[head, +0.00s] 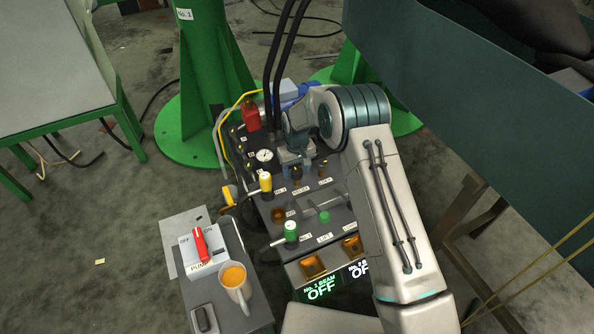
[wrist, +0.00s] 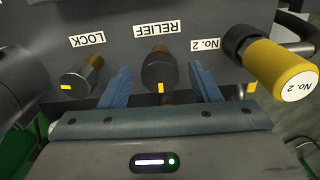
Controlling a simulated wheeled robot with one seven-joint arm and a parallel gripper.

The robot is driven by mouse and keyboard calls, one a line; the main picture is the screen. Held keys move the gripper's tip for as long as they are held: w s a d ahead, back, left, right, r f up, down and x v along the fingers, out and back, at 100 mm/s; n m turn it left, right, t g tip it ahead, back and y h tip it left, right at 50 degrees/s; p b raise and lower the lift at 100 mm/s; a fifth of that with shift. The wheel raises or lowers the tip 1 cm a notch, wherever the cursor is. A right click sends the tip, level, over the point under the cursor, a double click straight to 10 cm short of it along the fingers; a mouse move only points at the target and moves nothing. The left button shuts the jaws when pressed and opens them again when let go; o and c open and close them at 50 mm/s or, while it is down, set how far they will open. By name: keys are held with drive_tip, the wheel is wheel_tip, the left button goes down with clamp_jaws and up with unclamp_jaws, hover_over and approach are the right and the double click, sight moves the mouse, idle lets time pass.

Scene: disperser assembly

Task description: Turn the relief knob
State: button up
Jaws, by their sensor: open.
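The relief knob (wrist: 158,72) is a dark, roughly hexagonal knob with a yellow mark, under the "RELIEF" label on the grey panel in the wrist view. My gripper (wrist: 161,80) is open, with one blue finger on each side of the knob. Small gaps show between the fingers and the knob, so no grip is visible. In the head view, my gripper (head: 298,168) is over the upper step of the control panel and partly hides the knob there.
The lock knob (wrist: 84,76) is left of the fingers in the wrist view. A yellow No. 2 handle (wrist: 277,66) sticks out on the right.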

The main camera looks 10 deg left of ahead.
sight(297, 171)
drive_tip(key=c, duration=1)
drive_tip(key=shift+n+p, duration=0.3)
drive_tip(key=shift+n, duration=1.3)
drive_tip(key=o, duration=1)
wheel_tip(297, 171, up, 14)
drive_tip(key=p, duration=0.3)
drive_tip(key=shift+p, duration=0.3)
